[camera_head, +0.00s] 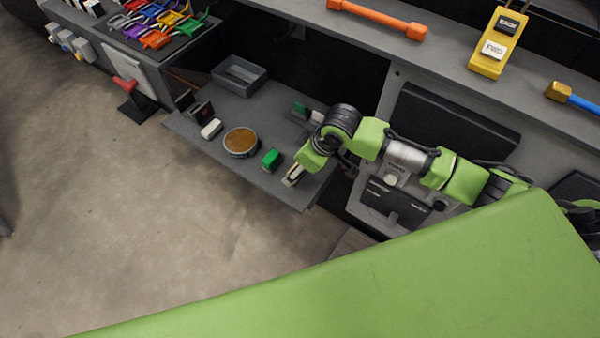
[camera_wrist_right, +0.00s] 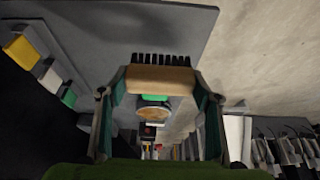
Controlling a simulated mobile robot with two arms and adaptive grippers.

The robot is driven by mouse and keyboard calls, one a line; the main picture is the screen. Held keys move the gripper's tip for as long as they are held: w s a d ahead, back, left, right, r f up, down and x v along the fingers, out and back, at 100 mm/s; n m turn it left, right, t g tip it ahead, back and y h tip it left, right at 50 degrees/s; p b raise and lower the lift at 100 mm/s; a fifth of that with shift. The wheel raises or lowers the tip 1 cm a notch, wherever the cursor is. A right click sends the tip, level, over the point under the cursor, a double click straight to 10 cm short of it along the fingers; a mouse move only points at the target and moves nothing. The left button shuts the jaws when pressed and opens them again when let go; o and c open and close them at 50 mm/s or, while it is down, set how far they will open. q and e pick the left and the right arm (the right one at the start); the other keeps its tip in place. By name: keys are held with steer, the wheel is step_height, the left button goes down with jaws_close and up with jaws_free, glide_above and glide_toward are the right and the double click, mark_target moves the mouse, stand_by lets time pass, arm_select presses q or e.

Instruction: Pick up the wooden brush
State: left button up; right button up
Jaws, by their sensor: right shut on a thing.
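The wooden brush (camera_wrist_right: 158,79) has a pale wooden body and a row of black bristles. In the right wrist view it sits crosswise between the two fingers, with its bristles toward the top of the picture. My right gripper (camera_wrist_right: 160,100) is shut on its wooden body. In the head view my right gripper (camera_head: 292,176) is at the near right end of the grey shelf (camera_head: 225,168). The brush is mostly hidden there by the gripper. I cannot tell whether the brush touches the shelf. My left gripper is not in view.
A green block (camera_head: 271,159), a round tin with a brown top (camera_head: 240,142) and a white block (camera_head: 211,129) stand in line left of the gripper. A grey tray (camera_head: 240,74) is farther back. An orange bar (camera_head: 378,19) lies on the counter above. Open floor lies left.

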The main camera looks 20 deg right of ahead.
steer(key=s+a+r+b, duration=0.2)
steer(key=s+a+r, duration=0.3)
steer(key=s+r, duration=0.3)
steer(key=s, duration=0.4)
steer(key=shift+s+r, duration=0.2)
steer(key=shift+r, duration=0.2)
